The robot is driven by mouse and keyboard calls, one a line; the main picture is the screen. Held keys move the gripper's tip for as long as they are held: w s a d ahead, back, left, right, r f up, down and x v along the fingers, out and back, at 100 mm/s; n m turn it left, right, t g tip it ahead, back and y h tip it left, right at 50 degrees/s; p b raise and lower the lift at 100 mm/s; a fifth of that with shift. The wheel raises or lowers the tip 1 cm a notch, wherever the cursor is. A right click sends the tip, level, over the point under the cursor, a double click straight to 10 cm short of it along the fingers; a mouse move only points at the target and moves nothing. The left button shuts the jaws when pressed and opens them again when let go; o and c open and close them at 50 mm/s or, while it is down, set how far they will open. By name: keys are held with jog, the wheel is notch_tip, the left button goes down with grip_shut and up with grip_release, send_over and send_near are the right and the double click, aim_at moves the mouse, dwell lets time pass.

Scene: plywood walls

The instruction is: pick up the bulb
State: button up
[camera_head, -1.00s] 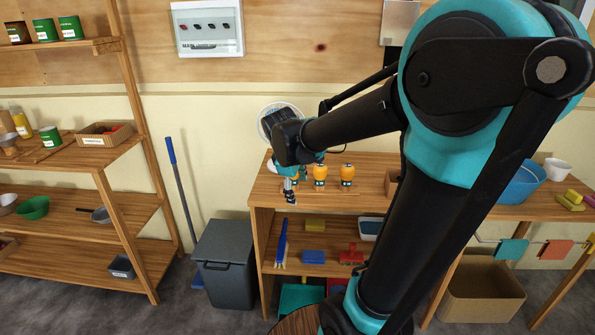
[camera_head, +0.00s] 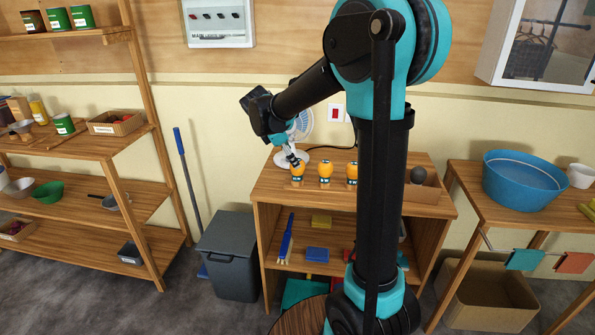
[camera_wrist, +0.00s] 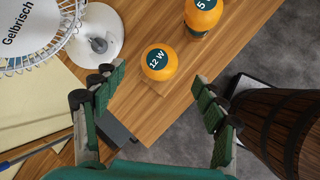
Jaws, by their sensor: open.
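Three orange bulbs with dark label bands stand in a row on the wooden cabinet top: the left bulb (camera_head: 298,172), the middle bulb (camera_head: 325,173) and the right bulb (camera_head: 351,172), partly beside my arm. My gripper (camera_head: 293,160) is at the left bulb, close above or behind it. In the wrist view my gripper (camera_wrist: 158,82) is open and empty, with its green-padded fingers spread. The bulb marked "12 W" (camera_wrist: 158,64) shows just ahead, between the fingertips. A second bulb marked "5" (camera_wrist: 203,14) is further up. I cannot tell any finger contact.
A white desk fan (camera_head: 301,124) stands just behind the left bulb; its base (camera_wrist: 100,36) is close to my left finger. A box with a dark ball (camera_head: 417,177) is at the cabinet's right. A grey bin (camera_head: 228,250) stands left of the cabinet. A blue basin (camera_head: 523,180) is further right.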

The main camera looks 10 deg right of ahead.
aim_at(297, 172)
jog(key=shift+x, duration=3.6)
jog(key=shift+a, duration=0.1)
jog(key=c, duration=1.3)
jog(key=shift+o, duration=0.2)
